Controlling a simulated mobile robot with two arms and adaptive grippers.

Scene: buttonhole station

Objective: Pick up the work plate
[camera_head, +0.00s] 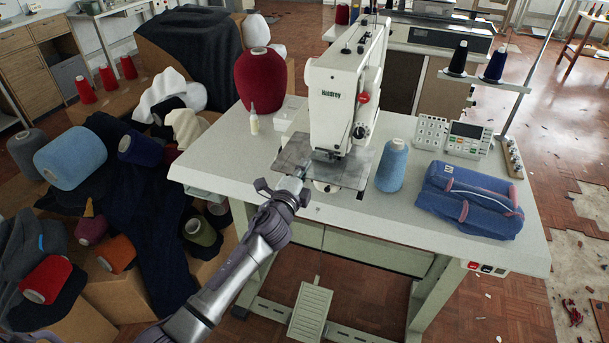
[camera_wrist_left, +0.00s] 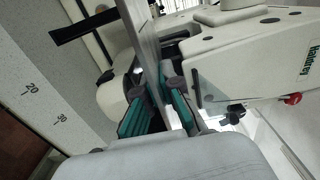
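The work plate (camera_head: 350,171) is a thin grey metal sheet under the head of the white buttonhole machine (camera_head: 338,92). In the left wrist view the plate (camera_wrist_left: 150,48) shows nearly edge-on as a grey strip between my fingers. My left gripper (camera_head: 299,177) is at the plate's front left edge. Its teal-padded fingers (camera_wrist_left: 163,92) lie on both sides of the plate, with the tips closed against it. The head view does not show clearly whether the plate is clear of the table. My right gripper is in neither view.
On the white table (camera_head: 470,247) stand a blue thread cone (camera_head: 392,166), a blue bag (camera_head: 470,200), a control panel (camera_head: 467,138), a small bottle (camera_head: 253,120) and a large red cone (camera_head: 260,80). The table's front edge beside my arm is clear.

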